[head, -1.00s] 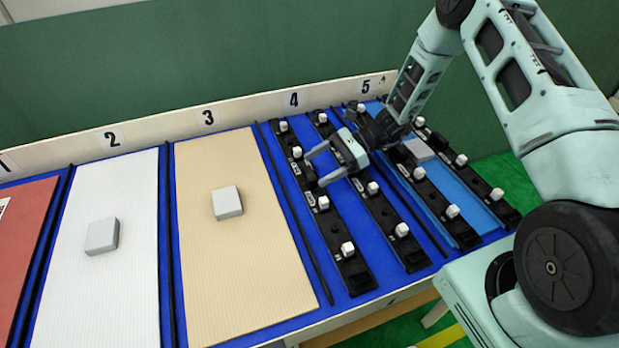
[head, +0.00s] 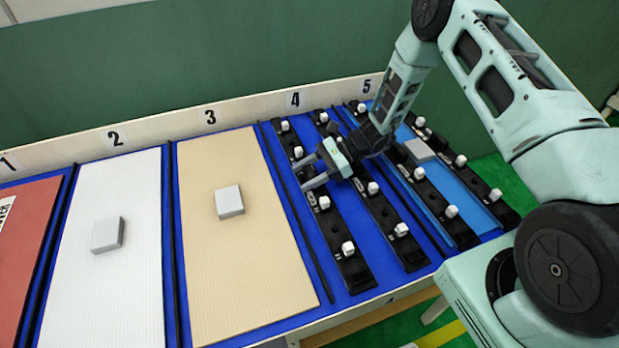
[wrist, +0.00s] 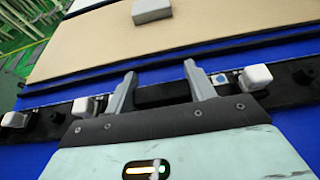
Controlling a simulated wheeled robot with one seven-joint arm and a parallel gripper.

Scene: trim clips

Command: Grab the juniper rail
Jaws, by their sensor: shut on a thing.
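My gripper (head: 304,176) reaches over the left black rail (head: 336,236) in bay 4. Its two grey fingers are shut on a raised black middle part of this rail, between white clips. In the wrist view the fingers (wrist: 160,82) stand on either side of that black part (wrist: 163,96). The rail lies flat on the blue surface, with white clips along it. The gripper hides part of it. A second black rail (head: 384,217) lies to its right in bay 4. No name "juniper" is readable on any rail.
Bay 5 holds two more black rails (head: 425,189) and a light blue panel with a grey block (head: 418,150). A tan panel (head: 245,270) and a white panel (head: 95,290), each with a grey block, lie left. Thin black dividers separate the bays.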

